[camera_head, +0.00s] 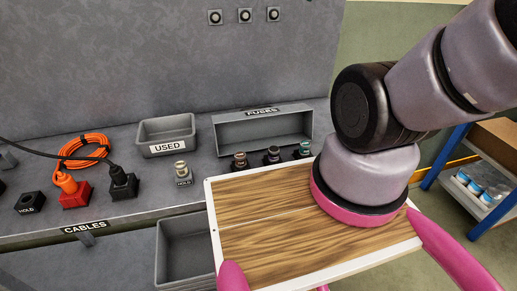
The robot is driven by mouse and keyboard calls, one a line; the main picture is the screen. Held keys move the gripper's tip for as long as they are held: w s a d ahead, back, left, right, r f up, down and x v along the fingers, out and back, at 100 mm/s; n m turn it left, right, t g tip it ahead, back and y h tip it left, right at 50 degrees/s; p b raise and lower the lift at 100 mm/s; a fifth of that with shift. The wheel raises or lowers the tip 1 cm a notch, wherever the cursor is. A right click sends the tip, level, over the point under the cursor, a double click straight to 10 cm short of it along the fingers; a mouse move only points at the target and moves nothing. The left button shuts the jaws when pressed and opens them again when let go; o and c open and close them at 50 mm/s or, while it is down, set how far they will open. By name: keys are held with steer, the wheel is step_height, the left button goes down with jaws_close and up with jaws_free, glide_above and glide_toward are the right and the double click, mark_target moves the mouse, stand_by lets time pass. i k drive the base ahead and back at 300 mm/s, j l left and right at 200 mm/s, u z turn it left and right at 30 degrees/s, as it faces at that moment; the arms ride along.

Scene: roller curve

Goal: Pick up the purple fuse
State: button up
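The purple fuse (272,154) appears to be the middle one of three fuses standing in a row in front of the FUSES bin. It is small and dark, with a purplish tint. A brownish fuse (240,160) stands to its left and a green fuse (303,150) to its right. All three look upright. My arm rises at the right and leaves the picture at the top right. My gripper is not in view, so its state and its distance from the purple fuse do not show.
The FUSES bin (262,128) and USED bin (167,134) stand on the grey bench. A pale fuse (181,170) sits in a HOLD base. Orange cable (84,148) and plugs lie left. My wood-topped body is close in front of the fuses. A blue-framed shelf (447,157) stands right.

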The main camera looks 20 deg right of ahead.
mark_target(274, 151)
steer(key=k+j, duration=0.4)
steer(key=j, duration=0.15)
steer(key=k+j+z, duration=0.1)
steer(key=k+j, duration=0.3)
steer(key=j, duration=0.15)
